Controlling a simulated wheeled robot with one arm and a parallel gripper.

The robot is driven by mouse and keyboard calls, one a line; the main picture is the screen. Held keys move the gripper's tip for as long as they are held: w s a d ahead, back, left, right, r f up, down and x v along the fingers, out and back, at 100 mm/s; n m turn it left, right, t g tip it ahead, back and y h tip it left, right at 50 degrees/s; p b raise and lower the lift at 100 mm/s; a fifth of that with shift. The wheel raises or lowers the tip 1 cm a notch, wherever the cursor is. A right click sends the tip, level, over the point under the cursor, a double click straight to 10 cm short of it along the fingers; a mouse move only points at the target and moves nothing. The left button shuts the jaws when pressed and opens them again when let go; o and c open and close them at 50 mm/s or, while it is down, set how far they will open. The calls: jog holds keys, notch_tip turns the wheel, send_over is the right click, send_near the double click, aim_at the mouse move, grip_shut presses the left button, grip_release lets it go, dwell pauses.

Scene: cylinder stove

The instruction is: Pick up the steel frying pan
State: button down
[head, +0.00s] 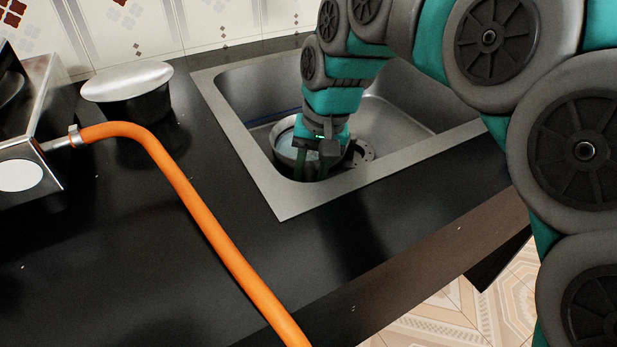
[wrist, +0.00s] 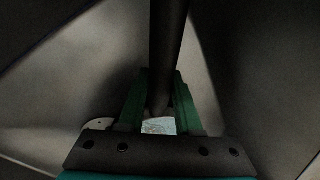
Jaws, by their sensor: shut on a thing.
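The steel frying pan (head: 284,150) is inside the sink (head: 262,165), near its left front corner. Its round rim shows partly in the head view; my wrist hides much of the rest. My gripper (head: 312,168) reaches down into the sink at the pan. In the wrist view, the green fingers of my gripper (wrist: 158,100) are shut on a long dark bar (wrist: 168,45), which looks like the pan's handle. Whether the pan touches the sink floor cannot be told.
A dark pot with a pale lid (head: 127,85) stands on the black counter (head: 130,230) left of the sink. An orange hose (head: 190,200) runs from the stove (head: 30,150) across the counter to the front. A perforated round drain piece (head: 362,153) lies in the sink.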

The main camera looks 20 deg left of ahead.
notch_tip(320, 180, up, 17)
jog(key=p, duration=0.2)
jog(key=shift+r, duration=0.15)
dwell(0.4)
jog(key=c, duration=1.2)
grip_release()
grip_shut()
